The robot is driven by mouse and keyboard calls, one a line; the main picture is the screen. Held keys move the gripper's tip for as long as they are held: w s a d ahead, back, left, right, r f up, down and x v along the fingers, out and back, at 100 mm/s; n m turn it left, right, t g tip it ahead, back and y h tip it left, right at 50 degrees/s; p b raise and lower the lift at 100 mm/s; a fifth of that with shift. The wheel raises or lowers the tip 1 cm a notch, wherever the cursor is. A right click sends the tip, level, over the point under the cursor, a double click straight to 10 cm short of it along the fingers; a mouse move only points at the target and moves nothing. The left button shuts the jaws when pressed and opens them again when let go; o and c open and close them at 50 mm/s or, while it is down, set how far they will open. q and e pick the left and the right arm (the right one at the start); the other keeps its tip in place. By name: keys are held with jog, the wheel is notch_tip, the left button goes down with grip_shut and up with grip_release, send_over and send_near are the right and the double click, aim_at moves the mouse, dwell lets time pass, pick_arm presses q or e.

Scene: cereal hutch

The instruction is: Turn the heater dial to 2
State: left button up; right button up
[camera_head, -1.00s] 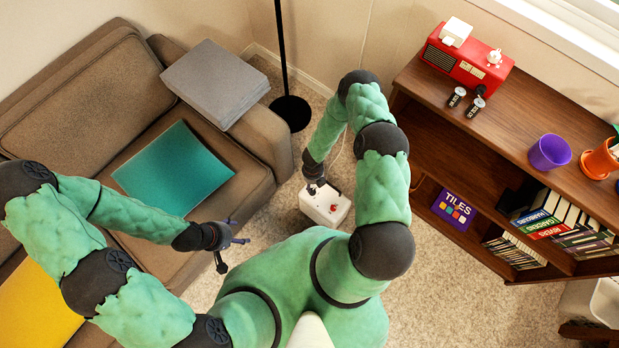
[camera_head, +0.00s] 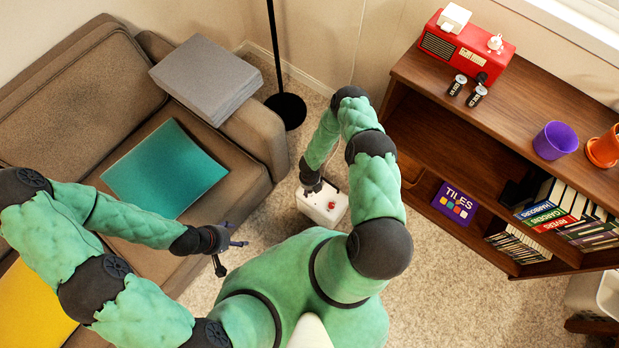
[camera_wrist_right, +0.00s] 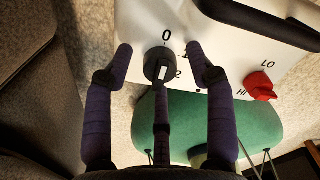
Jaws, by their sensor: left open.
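The white heater (camera_head: 323,206) stands on the carpet, and its panel (camera_wrist_right: 222,50) fills the upper part of the right wrist view. Its grey dial (camera_wrist_right: 154,64) has a white pointer mark, with a printed 0 above it and a 2 at its right. I cannot tell which number the mark points to. My right gripper (camera_wrist_right: 158,50) is open, its purple fingers spread on both sides of the dial; contact is unclear. A red knob (camera_wrist_right: 260,88) marked LO and HI sits right of it. My left gripper (camera_head: 231,243) is open and empty, away from the heater.
A brown couch (camera_head: 225,165) is left of the heater, with a teal sheet (camera_head: 165,170) and a grey stack (camera_head: 206,78). A floor lamp base (camera_head: 287,109) stands behind. A wooden shelf (camera_head: 430,75) with a red radio (camera_head: 462,48) is at right.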

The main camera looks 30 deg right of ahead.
grip_shut()
